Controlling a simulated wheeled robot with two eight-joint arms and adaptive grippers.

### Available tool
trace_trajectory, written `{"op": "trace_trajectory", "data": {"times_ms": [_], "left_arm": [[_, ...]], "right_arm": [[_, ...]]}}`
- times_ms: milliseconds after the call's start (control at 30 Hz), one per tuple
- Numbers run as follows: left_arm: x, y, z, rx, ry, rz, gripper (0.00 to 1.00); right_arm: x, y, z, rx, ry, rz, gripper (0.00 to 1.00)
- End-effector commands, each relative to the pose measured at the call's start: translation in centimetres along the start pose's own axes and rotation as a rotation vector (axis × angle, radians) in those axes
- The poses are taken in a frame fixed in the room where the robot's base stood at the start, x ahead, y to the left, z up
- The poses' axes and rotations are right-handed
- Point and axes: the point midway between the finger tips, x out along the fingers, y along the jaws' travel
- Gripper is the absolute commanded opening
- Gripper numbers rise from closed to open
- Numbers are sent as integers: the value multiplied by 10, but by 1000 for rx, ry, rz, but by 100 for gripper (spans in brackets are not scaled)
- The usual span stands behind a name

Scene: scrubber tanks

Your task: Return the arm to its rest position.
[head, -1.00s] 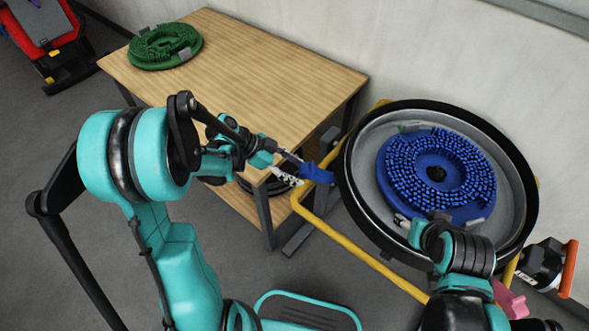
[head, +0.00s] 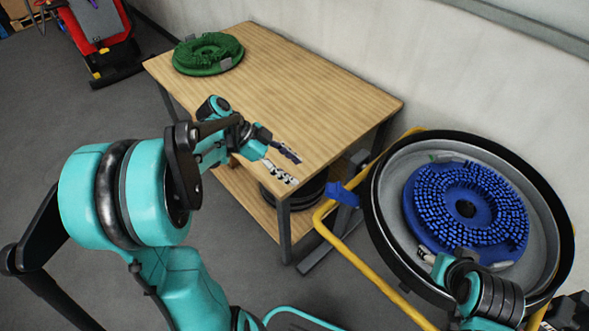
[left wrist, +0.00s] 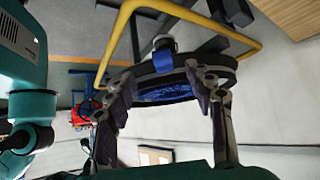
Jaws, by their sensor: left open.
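My left gripper (head: 287,163) is open and empty in the head view, in front of the wooden table's right front edge. In the left wrist view its two fingers (left wrist: 165,85) stand apart, with the round black-rimmed tank and a bit of blue brush showing beyond them. My right arm's end shows at the lower right of the head view, at the near rim of the tank (head: 372,195). Its fingers are mostly hidden, and I cannot tell whether they grip anything. A blue round brush (head: 468,208) lies inside the tank.
A green round brush (head: 208,54) lies on the wooden table (head: 300,85). Dark discs (head: 300,192) sit on its lower shelf. A yellow tube frame (head: 370,268) surrounds the tank. A red and black machine (head: 100,30) stands at the far left. Grey floor lies open left of the table.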

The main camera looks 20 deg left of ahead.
Motion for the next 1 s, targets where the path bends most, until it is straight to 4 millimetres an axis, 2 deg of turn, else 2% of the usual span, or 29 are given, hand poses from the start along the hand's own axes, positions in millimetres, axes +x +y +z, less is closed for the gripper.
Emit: {"op": "trace_trajectory", "data": {"times_ms": [333,467,567,767,1000], "left_arm": [[1,0,-1,-4,-3,-1,53],[4,9,-8,-81,-50,-17,53],[10,26,-17,-222,-135,-65,53],[15,69,-25,-566,-298,-297,53],[8,106,-20,-852,-279,-646,53]], "right_arm": [[0,0,0,0,0,0,53],[0,0,0,0,0,0,53],[0,0,0,0,0,0,53],[0,0,0,0,0,0,53],[0,0,0,0,0,0,53]]}}
